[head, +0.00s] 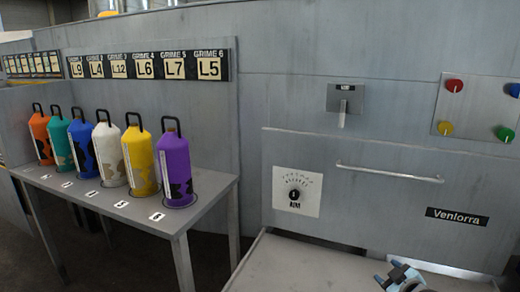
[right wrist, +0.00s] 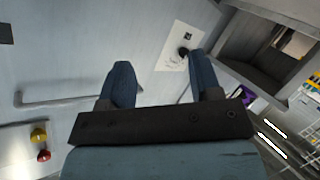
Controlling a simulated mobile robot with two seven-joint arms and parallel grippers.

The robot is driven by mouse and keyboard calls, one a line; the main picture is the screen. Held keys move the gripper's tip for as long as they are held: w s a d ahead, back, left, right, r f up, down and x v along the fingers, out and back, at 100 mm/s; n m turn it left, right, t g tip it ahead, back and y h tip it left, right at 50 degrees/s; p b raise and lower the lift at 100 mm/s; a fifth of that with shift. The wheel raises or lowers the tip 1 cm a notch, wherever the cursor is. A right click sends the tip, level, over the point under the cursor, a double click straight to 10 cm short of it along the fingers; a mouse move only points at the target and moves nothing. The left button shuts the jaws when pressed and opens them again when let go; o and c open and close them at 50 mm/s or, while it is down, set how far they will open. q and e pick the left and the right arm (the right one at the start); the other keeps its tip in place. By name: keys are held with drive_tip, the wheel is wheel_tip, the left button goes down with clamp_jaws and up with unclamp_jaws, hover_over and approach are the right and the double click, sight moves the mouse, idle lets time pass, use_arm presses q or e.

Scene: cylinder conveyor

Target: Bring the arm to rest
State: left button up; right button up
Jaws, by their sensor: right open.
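My right gripper (head: 393,276) is at the bottom right of the head view, low in front of the grey machine wall (head: 370,120). Its two blue fingers stand apart with nothing between them; the right wrist view shows the same open, empty fingers (right wrist: 160,80). In that view a dial plate (right wrist: 180,47) lies beyond the fingers and a handle bar (right wrist: 60,97) is to the left. My left gripper shows in neither view.
A grey table (head: 135,212) at left holds several coloured cylinders in a row, the purple one (head: 176,165) nearest. The wall carries a lever (head: 343,108), a dial (head: 296,192), a handle (head: 390,173) and coloured buttons (head: 454,86). A grey surface (head: 300,268) lies below.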

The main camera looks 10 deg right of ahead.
drive_tip(key=s+a+f+g+y, duration=0.1)
drive_tip(key=s+a+f+y, duration=0.1)
drive_tip(key=s+a, duration=0.7)
drive_tip(key=s+a+f+y, duration=0.25)
drive_tip(key=s+a, duration=0.25)
drive_tip(key=a, duration=0.8)
drive_tip(key=s+a+r+m+y, duration=0.25)
drive_tip(key=s+a+r, duration=0.25)
drive_tip(key=s+a, duration=0.5)
use_arm(q)
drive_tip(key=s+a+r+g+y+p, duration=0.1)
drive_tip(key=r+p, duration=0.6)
drive_tip(key=p, duration=0.9)
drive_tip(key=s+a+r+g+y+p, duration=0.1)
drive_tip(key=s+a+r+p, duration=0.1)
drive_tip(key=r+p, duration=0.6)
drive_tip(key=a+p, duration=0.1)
drive_tip(key=p, duration=0.6)
drive_tip(key=shift+p, duration=0.4)
use_arm(e)
drive_tip(key=s+d+r+g+h, duration=0.1)
drive_tip(key=r, duration=0.7)
drive_tip(key=s+d+r+g+h, duration=0.1)
drive_tip(key=s+d+r+h, duration=0.1)
drive_tip(key=r, duration=0.5)
drive_tip(key=shift+s+r+m, duration=0.2)
drive_tip(key=shift+r+m, duration=0.15)
